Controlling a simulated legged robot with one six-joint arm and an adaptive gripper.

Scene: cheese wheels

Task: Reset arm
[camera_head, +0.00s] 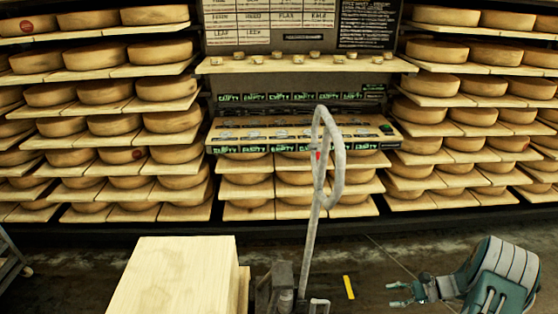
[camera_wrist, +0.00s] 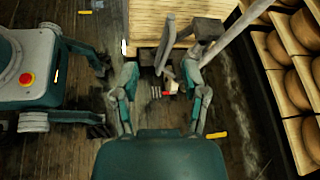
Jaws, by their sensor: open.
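My gripper (camera_head: 402,294) is at the lower right of the head view, low over the dark floor and pointing left. In the wrist view its two fingers are spread, and the gripper (camera_wrist: 164,92) is open with nothing held between them. The teal and grey arm shows behind it at the right edge of the head view. My own body shows at the left of the wrist view. The gripper is apart from the pallet jack (camera_head: 312,215), whose grey handle stands upright to its left.
Shelves of cheese wheels (camera_head: 165,87) fill the back wall. A middle shelf (camera_head: 300,66) holds small pieces under label boards. A pale wooden block stack (camera_head: 175,275) stands at the front left. Yellow floor marks (camera_head: 349,287) lie near the jack.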

